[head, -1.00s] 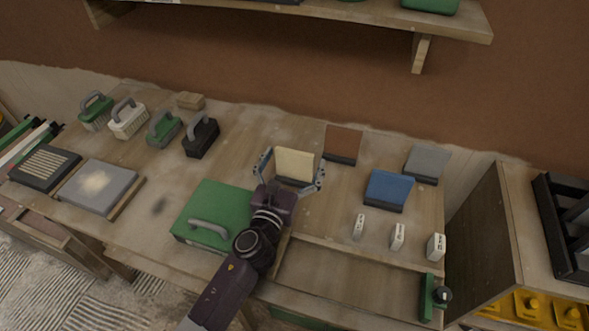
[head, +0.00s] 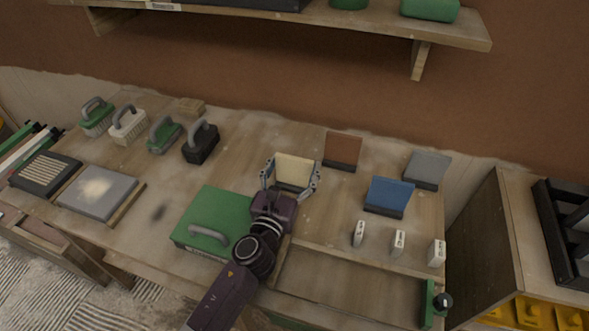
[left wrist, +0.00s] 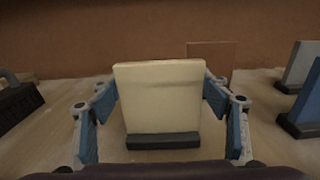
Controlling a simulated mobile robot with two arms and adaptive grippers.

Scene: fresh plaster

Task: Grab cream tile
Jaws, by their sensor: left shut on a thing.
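The cream tile (head: 295,170) stands nearly upright in a dark base on the workbench. It also shows in the left wrist view (left wrist: 160,97), with its dark holder (left wrist: 163,141) along the bottom. My left gripper (head: 291,177) is shut on the tile, with one blue-padded finger at each side edge. In the left wrist view the fingers (left wrist: 160,105) flank the tile left and right. Whether the base is off the bench is hard to tell. My right gripper is not in view.
A brown tile (head: 342,149), a blue tile (head: 389,195) and a grey tile (head: 427,168) stand to the right. A green case (head: 215,212) lies left of my arm. Several brushes (head: 165,133) sit at the back left. A shelf (head: 300,22) hangs above.

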